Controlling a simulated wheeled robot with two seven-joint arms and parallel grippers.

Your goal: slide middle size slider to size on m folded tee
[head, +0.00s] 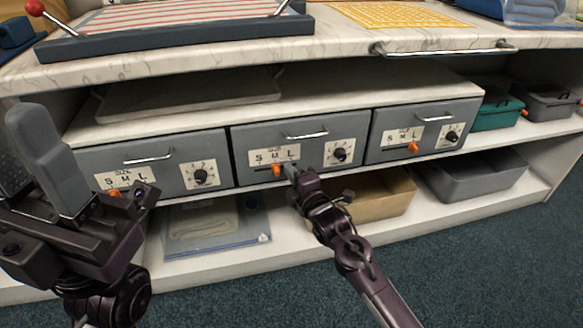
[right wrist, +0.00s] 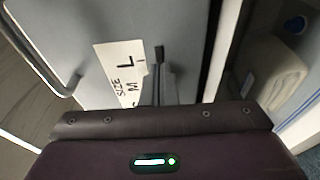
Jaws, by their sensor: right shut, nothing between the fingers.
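The middle drawer (head: 245,140) has a white S M L size label (head: 273,156) with an orange slider knob (head: 277,170) below it, roughly under M. My right gripper (head: 291,172) is shut and empty, its tips just right of the knob, near L; I cannot tell if they touch. In the right wrist view the size label (right wrist: 122,75) shows beside a dark slot; the orange knob is hidden there. My left gripper (head: 40,150) is raised at the left, away from the drawers; its opening is unclear. A pale folded item (head: 203,224) lies in a clear bluish package on the lower shelf.
Similar drawers stand left (head: 150,160) and right (head: 425,125), each with a handle, slider and dial. A dial (head: 340,154) sits right of the middle slider. A tan bin (head: 375,195) and grey bin (head: 475,178) stand below. A striped board (head: 180,25) lies on the countertop.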

